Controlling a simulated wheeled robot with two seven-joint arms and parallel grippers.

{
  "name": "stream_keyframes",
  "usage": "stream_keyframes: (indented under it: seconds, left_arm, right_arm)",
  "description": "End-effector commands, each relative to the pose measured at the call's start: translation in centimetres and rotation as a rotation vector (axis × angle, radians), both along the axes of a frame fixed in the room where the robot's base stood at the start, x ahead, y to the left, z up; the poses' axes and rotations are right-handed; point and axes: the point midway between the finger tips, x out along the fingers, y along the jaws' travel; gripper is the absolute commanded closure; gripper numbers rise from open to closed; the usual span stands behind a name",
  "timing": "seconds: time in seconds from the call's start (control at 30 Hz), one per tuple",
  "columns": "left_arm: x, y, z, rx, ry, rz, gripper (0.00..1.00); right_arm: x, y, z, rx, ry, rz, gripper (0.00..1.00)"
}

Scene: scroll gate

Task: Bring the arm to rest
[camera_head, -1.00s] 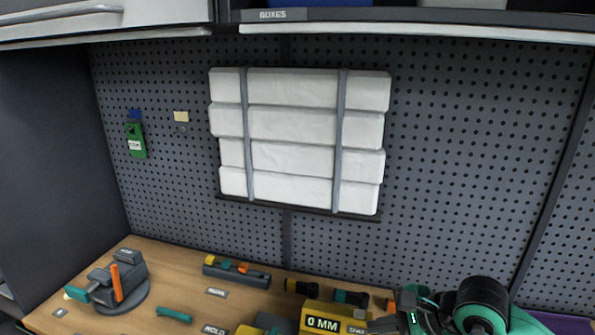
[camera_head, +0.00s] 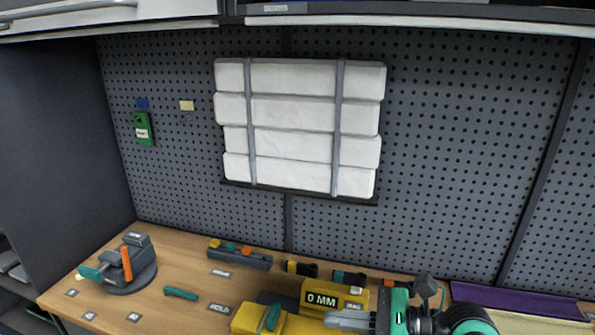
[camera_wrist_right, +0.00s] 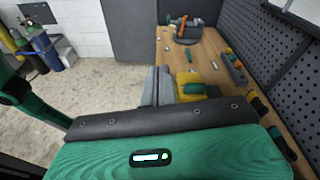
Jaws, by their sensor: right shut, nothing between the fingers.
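My right arm comes in from the lower right in the head view, in green and black. My right gripper (camera_head: 350,319) points left, close to the yellow device with the "0 MM" display (camera_head: 321,299); I cannot tell whether it touches the device. In the right wrist view the two grey fingers (camera_wrist_right: 157,88) lie together with nothing between them. The yellow device shows just right of the fingers there. My left gripper is not in view.
A vise (camera_head: 129,264) stands at the bench's left. A teal handle (camera_head: 181,294) and a tool tray (camera_head: 240,254) lie between. A purple tray (camera_head: 515,300) lies at right. White strapped bundles (camera_head: 302,128) hang on the pegboard (camera_head: 440,150). Open floor (camera_wrist_right: 70,95) lies beside the bench.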

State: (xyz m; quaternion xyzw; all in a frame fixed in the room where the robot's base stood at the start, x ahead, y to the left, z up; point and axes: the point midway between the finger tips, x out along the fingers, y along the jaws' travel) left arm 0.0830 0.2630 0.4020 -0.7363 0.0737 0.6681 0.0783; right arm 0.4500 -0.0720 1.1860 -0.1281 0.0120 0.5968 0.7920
Motion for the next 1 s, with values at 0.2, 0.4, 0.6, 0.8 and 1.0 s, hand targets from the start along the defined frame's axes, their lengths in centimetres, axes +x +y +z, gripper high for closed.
stream_keyframes:
  seconds: [0.2, 0.4, 0.6, 0.8, 1.0]
  left_arm:
    - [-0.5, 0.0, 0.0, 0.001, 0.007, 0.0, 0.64]
    - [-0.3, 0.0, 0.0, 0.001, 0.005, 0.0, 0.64]
    - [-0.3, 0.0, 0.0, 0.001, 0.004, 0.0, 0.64]
    - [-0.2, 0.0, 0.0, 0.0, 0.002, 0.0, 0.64]
    - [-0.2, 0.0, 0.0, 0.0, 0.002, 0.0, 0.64]
  right_arm:
    - [-0.6, -0.1, 5.5, 0.575, 0.282, -0.075, 1.0]
    - [1.5, -4.9, 7.5, 1.119, 0.609, -0.23, 1.0]
    - [3.9, -11.6, 3.6, 1.626, 0.955, -0.467, 1.0]
    - [3.3, -17.0, -5.6, 2.078, 1.302, -0.805, 1.0]
    - [-2.0, -18.9, -16.5, -2.376, -1.575, 1.231, 1.0]
